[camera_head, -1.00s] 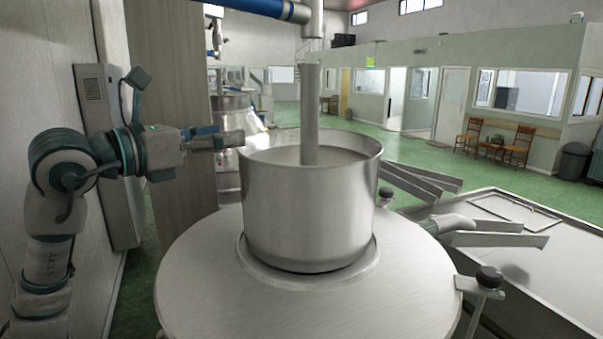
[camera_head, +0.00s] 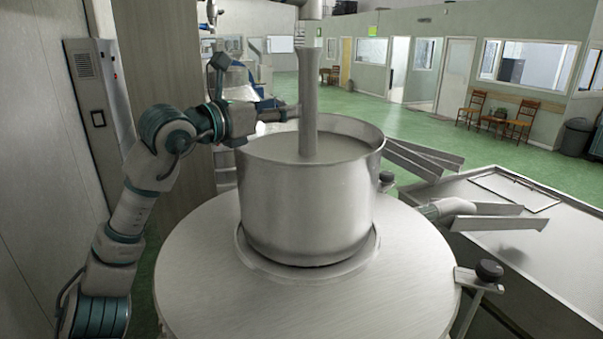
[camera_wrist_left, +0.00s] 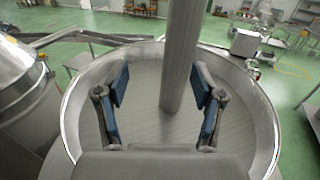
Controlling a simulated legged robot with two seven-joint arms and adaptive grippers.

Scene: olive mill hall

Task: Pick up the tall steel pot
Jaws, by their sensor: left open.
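The tall steel pot (camera_head: 308,105) shows as a narrow upright column with a flared top. It stands inside a wide round steel drum (camera_head: 308,215). The pot also shows in the left wrist view (camera_wrist_left: 178,55), where its foot meets the drum's ridged floor (camera_wrist_left: 140,120). My left gripper (camera_head: 292,112) is just left of the pot, over the drum's far left rim. In the left wrist view its two blue-padded fingers (camera_wrist_left: 162,85) are spread apart, with the pot ahead between their lines and closer to the right finger. Nothing is held. My right gripper is out of view.
The drum stands on a broad round steel top (camera_head: 195,270). Metal chutes (camera_head: 425,160) and a steel trough (camera_head: 540,255) lie to the right, with a black knob (camera_head: 489,270) close by. A wall cabinet (camera_head: 95,85) is at left.

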